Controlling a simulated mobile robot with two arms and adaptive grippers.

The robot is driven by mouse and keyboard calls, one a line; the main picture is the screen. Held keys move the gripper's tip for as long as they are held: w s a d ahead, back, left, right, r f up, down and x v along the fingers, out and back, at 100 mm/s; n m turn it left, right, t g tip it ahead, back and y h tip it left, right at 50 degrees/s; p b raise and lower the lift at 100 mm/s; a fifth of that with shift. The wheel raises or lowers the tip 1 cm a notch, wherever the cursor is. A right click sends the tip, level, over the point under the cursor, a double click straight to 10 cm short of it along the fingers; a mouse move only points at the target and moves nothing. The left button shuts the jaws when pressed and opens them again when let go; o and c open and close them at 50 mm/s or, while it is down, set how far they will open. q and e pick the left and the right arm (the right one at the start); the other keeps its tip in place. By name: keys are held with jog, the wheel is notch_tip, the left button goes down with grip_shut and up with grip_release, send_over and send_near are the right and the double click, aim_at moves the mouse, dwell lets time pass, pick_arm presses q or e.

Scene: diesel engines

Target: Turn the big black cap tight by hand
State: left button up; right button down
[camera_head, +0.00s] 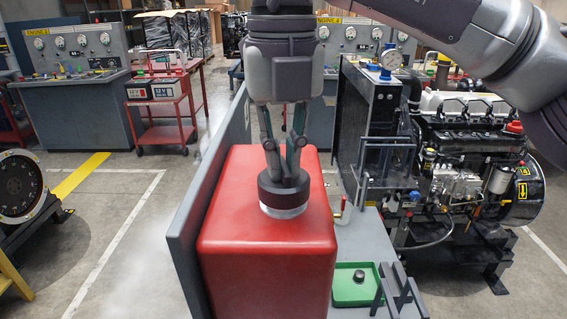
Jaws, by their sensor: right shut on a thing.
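The big black cap (284,188) sits on a pale neck (284,211) on top of a red tank (265,255). My right gripper (285,172) points straight down from above, and its fingers are shut on the black cap. The fingertips cover part of the cap's top and far side. The cap looks level; I cannot tell how tight it sits. My left gripper is not in view.
A grey panel (212,165) stands along the tank's left side. At right are a green tray (357,284) with a small dark knob-like part and a diesel engine (470,160). A red cart (165,110) with batteries stands behind left.

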jog(key=shift+s+f, duration=0.1)
jog(key=shift+f, duration=0.25)
jog(key=c, duration=1.2)
grip_release()
jog(key=shift+a, duration=0.1)
jog(key=shift+r, duration=0.1)
jog(key=o, duration=1)
jog(key=shift+r, duration=0.2)
